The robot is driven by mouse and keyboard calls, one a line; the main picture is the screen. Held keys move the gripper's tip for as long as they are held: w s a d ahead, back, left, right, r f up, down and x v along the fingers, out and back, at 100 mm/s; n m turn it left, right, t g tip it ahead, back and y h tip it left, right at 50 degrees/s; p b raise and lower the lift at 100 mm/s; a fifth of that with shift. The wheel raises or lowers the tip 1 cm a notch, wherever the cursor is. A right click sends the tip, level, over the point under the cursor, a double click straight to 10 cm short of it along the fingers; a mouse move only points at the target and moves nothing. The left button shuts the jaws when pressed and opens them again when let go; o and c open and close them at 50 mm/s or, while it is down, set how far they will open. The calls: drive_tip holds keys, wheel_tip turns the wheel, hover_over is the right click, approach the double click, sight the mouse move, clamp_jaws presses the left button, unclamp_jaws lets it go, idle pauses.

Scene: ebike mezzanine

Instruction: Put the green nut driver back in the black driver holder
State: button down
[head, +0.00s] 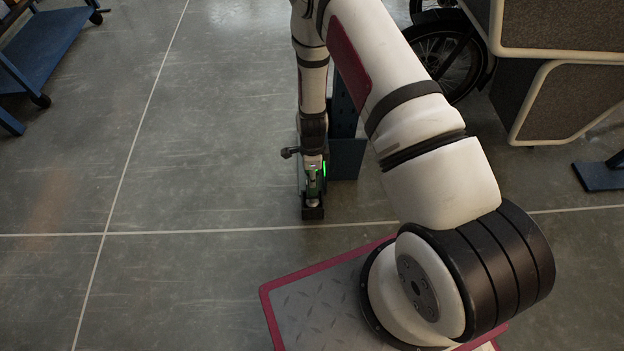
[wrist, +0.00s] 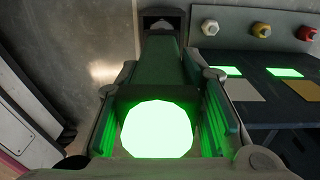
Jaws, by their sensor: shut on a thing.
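My gripper (head: 313,190) points down in the middle of the head view, low beside a dark blue stand. It is shut on the green nut driver (head: 313,178), of which only a small green part shows there. In the wrist view the driver appears as a dark green body (wrist: 163,68) between my fingers. A bright green glowing disc (wrist: 157,130) lies close to the camera. A black piece with a dark opening (wrist: 163,20) is at the far end of the green body. It may be the black driver holder, but I cannot tell whether the driver touches it or is in it.
A dark blue stand (head: 347,155) is right behind my gripper. In the wrist view, its panel carries white (wrist: 210,27), yellow (wrist: 261,30) and red (wrist: 306,33) knobs and lit green squares. A blue cart (head: 45,45) stands upper left. The left floor is clear.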

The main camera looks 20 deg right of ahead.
sight(313, 194)
drive_tip(key=shift+f+b, duration=0.35)
drive_tip(key=shift+f, duration=1.1)
drive_tip(key=c, duration=1.1)
unclamp_jaws()
